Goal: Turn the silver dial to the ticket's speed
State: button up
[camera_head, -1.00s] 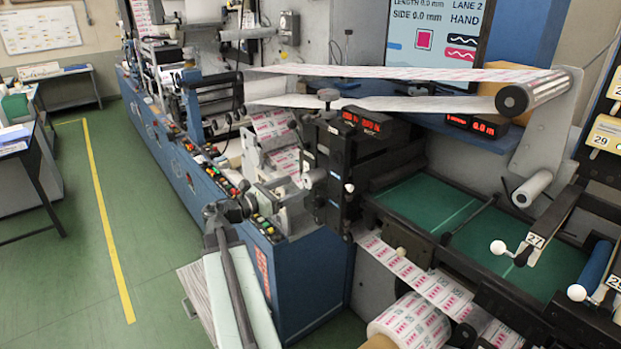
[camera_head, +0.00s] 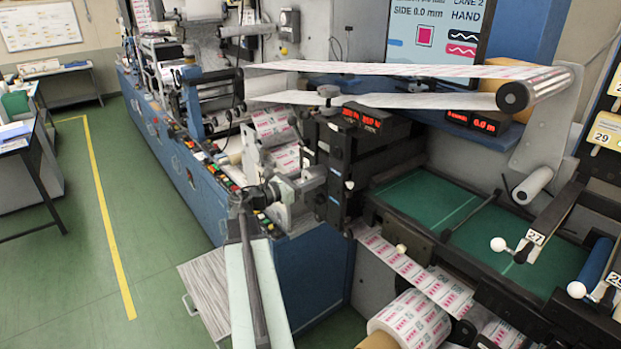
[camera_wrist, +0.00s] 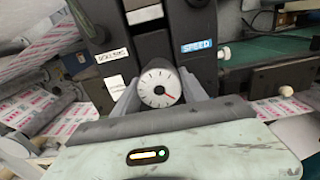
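The silver dial (camera_wrist: 160,88) has a white face with black ticks and a red pointer aimed to the lower right in the wrist view. A blue SPEED label (camera_wrist: 196,46) is on the black housing to its upper right. My gripper (camera_wrist: 159,79) has one finger on each side of the dial; it looks open, and contact is not clear. In the head view, my gripper (camera_head: 290,188) is at the left of the black column (camera_head: 326,150), beside the silver cylinder of the dial (camera_head: 313,178). I cannot make out a speed ticket.
A white label (camera_wrist: 113,55) is left of the dial. Red readouts (camera_head: 362,118) top the black column. A screen (camera_head: 432,35) shows LANE 2 and HAND. Printed web (camera_head: 415,275) and a roll (camera_head: 410,322) lie below. Green floor (camera_head: 60,270) is free at left.

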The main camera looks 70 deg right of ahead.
jog(key=shift+m, duration=0.4)
jog(key=m, duration=0.9)
jog(key=shift+w+d, duration=0.1)
jog(key=m, duration=0.5)
jog(key=shift+r+m, duration=0.15)
jog(key=shift+m, duration=2.45)
jog(key=o, duration=1.4)
jog(key=shift+c, duration=0.2)
